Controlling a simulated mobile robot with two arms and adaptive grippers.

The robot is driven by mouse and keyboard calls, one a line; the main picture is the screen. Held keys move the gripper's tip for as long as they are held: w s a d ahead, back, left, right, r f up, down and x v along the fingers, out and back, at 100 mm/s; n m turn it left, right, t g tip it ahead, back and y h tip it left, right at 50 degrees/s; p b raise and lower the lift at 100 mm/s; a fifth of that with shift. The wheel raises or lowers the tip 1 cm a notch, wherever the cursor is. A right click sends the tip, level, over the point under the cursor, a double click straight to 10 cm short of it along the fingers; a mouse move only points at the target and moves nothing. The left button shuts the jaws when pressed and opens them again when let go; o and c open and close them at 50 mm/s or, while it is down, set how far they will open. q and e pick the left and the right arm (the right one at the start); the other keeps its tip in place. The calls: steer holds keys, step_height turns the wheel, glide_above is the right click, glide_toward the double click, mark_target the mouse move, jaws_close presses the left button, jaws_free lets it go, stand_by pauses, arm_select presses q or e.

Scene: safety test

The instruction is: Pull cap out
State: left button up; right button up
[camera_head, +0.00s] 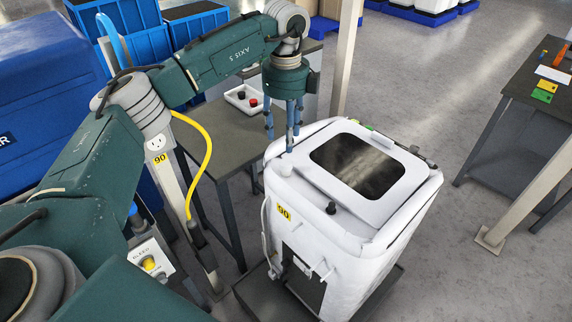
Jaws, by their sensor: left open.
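A white boxy machine (400,215) with a dark window on its top stands in the middle, with a yellow 90 label on its side. A small pale round piece (286,169), which may be the cap, sits at the near left corner of its top. A black knob (331,207) stands on the top's front edge. My left gripper (283,136) points down with its blue fingers apart, just above the pale piece. I see nothing held between them. Whether a fingertip touches the piece, I cannot tell. My right gripper is not in view.
A grey table (228,128) behind holds a white tray (243,99) with red and black round items. A yellow hose (208,150) hangs along a post labelled 90. Pale posts (345,60) rise behind and at right. Blue bins stand at back left; another table (530,85) is at right.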

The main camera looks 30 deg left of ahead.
mark_target(286, 161)
arm_select(q)
steer(key=shift+f, duration=0.2)
steer(key=shift+f+b, duration=0.55)
steer(key=shift+f, duration=0.05)
step_height(286, 161, down, 6)
steer(key=b, duration=0.4)
steer(key=shift+w+f, duration=0.1)
steer(key=shift+f, duration=0.15)
steer(key=shift+f+b, duration=0.3)
steer(key=shift+f, duration=0.25)
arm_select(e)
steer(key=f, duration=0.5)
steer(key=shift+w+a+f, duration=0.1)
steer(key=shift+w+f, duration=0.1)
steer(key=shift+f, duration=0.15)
arm_select(q)
steer(key=shift+r+p, duration=0.1)
steer(key=shift+p, duration=0.2)
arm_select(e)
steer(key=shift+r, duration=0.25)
arm_select(q)
steer(key=shift+c, duration=0.5)
jaws_close()
